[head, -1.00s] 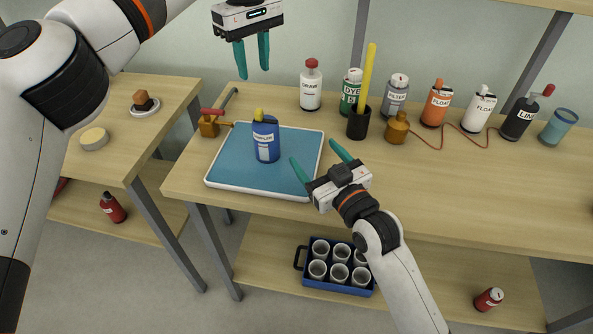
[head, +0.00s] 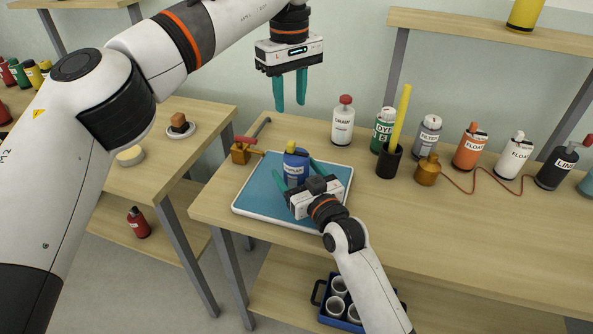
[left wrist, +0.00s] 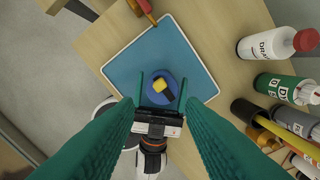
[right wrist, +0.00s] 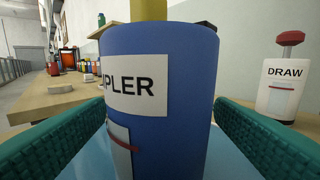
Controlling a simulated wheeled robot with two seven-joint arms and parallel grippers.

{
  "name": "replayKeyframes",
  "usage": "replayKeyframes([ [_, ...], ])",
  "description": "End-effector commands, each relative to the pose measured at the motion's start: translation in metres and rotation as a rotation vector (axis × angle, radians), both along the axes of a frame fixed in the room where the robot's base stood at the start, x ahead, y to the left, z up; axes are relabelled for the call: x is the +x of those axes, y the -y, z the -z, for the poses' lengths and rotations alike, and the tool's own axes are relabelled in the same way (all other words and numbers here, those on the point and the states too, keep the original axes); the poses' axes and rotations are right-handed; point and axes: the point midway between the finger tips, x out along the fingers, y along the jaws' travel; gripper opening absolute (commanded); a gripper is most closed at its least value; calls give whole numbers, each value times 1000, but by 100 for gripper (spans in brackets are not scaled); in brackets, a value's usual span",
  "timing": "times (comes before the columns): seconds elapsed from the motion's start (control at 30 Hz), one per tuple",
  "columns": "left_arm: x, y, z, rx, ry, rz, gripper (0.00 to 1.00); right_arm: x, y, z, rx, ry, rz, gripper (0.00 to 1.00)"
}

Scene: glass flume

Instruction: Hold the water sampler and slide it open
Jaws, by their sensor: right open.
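The water sampler is a blue cylinder (head: 296,166) with a white label and a yellow piece on top. It stands upright on a blue tray with a white rim (head: 247,208). My right gripper (head: 295,172) is open, with its fingers on either side of the sampler. In the right wrist view the sampler (right wrist: 185,100) fills the space between the fingers, and its label reads "PLER". My left gripper (head: 290,108) is open and empty, high above the table behind the tray. In the left wrist view the sampler's yellow top (left wrist: 160,84) shows below, between the right gripper's fingers.
A brass valve with a red handle (head: 241,153) is beside the tray's left back corner. A DRAW bottle (head: 343,125), a green DYE bottle (head: 383,135) and a black cup with a yellow rod (head: 389,162) stand to the right. The table's front right is clear.

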Motion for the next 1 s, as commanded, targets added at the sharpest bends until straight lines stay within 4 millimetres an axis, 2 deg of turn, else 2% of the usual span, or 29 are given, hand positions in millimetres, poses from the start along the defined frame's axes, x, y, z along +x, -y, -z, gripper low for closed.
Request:
replayKeyframes([
  [0.13,0,0,0,0,0,0,36,7,-4,0,0,0,0,77],
  [0.4,0,0,0,0,0,0,36,7,-4,0,0,0,0,77],
  [0.7,0,0,0,0,0,0,36,7,-4,0,-1,0,0,28],
  [0.73,0,0,0,0,0,0,36,7,-4,0,-1,0,0,26],
  [0.87,0,4,2,-22,6,9,36,7,-4,0,-1,0,0,26],
  [1.0,1,28,11,-151,33,52,36,7,-4,0,-1,0,0,26],
])
